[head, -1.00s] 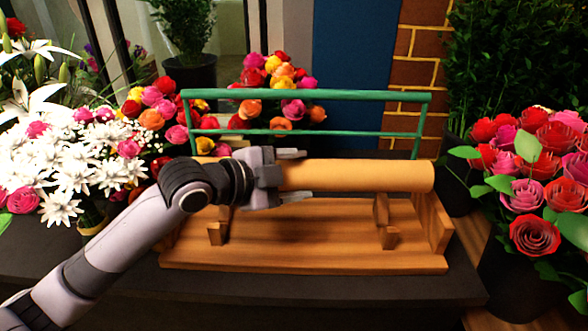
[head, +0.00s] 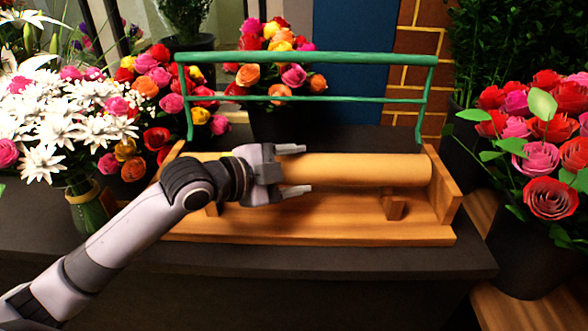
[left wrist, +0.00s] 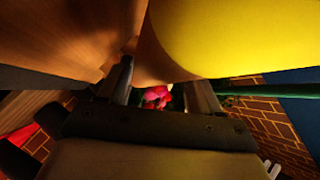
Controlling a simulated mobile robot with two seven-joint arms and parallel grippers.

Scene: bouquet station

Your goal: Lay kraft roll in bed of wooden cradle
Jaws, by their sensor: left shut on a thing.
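The kraft roll (head: 370,170) is a long tan cylinder, lying level between the end boards of the wooden cradle (head: 320,232). It is low over the cradle's inner supports; the right support (head: 393,207) shows just below it. I cannot tell if the roll touches the supports. My left gripper (head: 298,170) is shut on the roll left of its middle, one finger on the far side and one on the near side. In the left wrist view the roll (left wrist: 235,40) fills the upper right, with wood of the cradle (left wrist: 60,40) at left. My right gripper is not in view.
A green rail frame (head: 310,57) stands behind the roll. White flowers (head: 55,130) are at left, and red and pink roses (head: 550,150) in a dark pot are at right. The dark counter (head: 300,262) is clear in front of the cradle.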

